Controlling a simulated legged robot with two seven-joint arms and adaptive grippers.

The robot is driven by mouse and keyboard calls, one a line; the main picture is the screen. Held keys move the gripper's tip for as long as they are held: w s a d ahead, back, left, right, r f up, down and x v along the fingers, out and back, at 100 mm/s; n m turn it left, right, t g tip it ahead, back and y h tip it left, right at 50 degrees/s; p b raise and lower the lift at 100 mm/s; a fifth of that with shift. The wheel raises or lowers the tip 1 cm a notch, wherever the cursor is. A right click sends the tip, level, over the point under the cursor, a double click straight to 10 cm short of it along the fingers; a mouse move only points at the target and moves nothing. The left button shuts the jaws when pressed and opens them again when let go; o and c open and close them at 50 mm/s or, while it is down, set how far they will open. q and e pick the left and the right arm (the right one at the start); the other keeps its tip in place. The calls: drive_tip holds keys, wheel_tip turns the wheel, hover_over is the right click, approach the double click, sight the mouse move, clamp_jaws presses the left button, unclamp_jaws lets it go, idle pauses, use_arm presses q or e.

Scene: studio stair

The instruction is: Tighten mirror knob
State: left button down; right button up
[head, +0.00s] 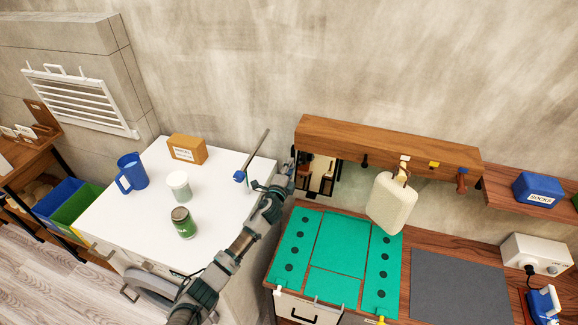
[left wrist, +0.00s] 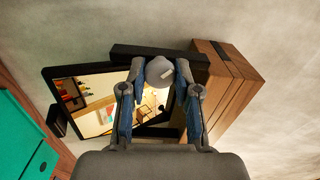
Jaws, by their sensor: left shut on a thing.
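The mirror (left wrist: 96,104) has a dark frame and fills the left middle of the left wrist view, tilted in the picture. In the head view the mirror (head: 320,178) hangs below the left end of a wooden shelf, partly hidden by my arm. A round grey knob (left wrist: 160,71) with a pale mark on its face sits beside the mirror's frame. My left gripper (left wrist: 157,84) is shut on the knob, one finger on each side. In the head view my left gripper (head: 291,176) is at the mirror's left edge, its fingertips hardly visible. My right gripper is not in view.
The wooden shelf (head: 385,143) runs above a workbench with a green mat (head: 338,260) and a grey mat (head: 458,288). A cream bag-like item (head: 391,203) hangs from it. A white cabinet (head: 222,185) at left holds a blue mug (head: 133,172), jars and a box.

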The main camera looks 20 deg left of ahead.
use_arm(q)
drive_tip(key=shift+s+d+f+m+p, duration=0.1)
drive_tip(key=shift+f+m+p, duration=0.1)
drive_tip(key=shift+m, duration=1.45)
drive_tip(key=shift+a+f+m+p, duration=0.1)
drive_tip(key=shift+f+m+p, duration=0.1)
drive_tip(key=shift+m, duration=1.5)
drive_tip(key=shift+s+d+f+m+p, duration=0.1)
drive_tip(key=shift+f+m+p, duration=0.1)
drive_tip(key=shift+m, duration=1.45)
drive_tip(key=c, duration=0.8)
unclamp_jaws()
drive_tip(key=shift+w, duration=0.1)
drive_tip(key=s, duration=1.1)
drive_tip(key=shift+s+a+r, duration=0.15)
drive_tip(key=shift+s+a, duration=0.15)
drive_tip(key=shift+s, duration=0.1)
